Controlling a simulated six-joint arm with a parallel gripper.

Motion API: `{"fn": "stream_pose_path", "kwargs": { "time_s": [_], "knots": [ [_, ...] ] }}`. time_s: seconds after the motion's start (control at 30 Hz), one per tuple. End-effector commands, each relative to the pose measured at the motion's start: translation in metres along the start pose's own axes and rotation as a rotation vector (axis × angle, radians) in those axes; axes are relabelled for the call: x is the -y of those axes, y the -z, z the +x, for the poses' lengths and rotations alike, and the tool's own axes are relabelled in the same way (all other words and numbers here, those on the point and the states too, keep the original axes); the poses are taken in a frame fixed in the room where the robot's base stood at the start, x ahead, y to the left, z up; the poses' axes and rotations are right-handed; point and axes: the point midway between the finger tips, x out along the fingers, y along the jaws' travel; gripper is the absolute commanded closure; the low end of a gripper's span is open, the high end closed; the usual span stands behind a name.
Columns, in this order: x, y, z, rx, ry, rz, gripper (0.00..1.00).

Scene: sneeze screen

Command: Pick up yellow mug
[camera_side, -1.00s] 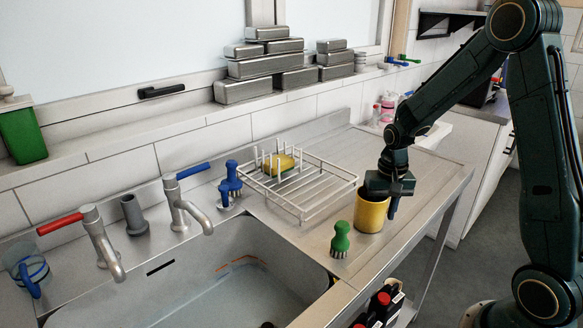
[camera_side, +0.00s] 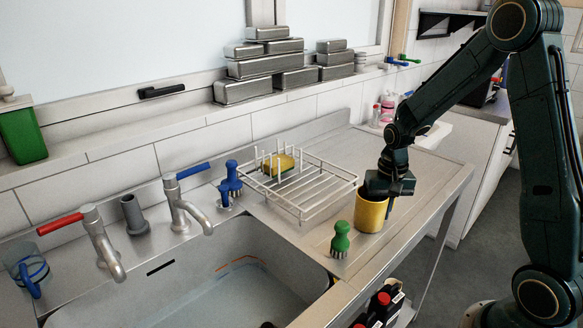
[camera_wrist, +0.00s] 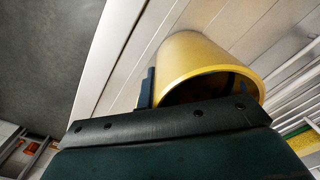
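The yellow mug (camera_side: 370,214) stands upright on the metal drainboard, to the right of the green brush. My gripper (camera_side: 388,200) is directly above it, pointing down at its rim. One finger shows outside the mug's right side in the side view and looks pressed against the wall. In the wrist view, that finger (camera_wrist: 147,88) lies along the left side of the mug (camera_wrist: 205,62). The other finger is hidden, apparently inside the mug. The gripper looks shut on the mug's wall.
A green brush (camera_side: 340,240) stands just left of the mug. A white wire rack (camera_side: 312,198) with a yellow sponge (camera_side: 279,165) is behind it. The sink (camera_side: 215,285) lies to the left. The drainboard's front edge is close. Bare drainboard (camera_side: 405,157) lies behind the mug.

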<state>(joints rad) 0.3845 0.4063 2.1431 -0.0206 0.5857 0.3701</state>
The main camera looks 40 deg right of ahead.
Motion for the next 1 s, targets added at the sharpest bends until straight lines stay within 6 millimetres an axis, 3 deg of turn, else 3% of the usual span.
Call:
{"fn": "stream_pose_path", "kwargs": {
  "time_s": [0.37, 1.0],
  "knots": [
    [0.001, 0.001, -0.028, -0.006, 0.003, 0.000, 1.00],
    [0.004, 0.001, -0.159, -0.007, 0.004, 0.001, 1.00]
  ]
}}
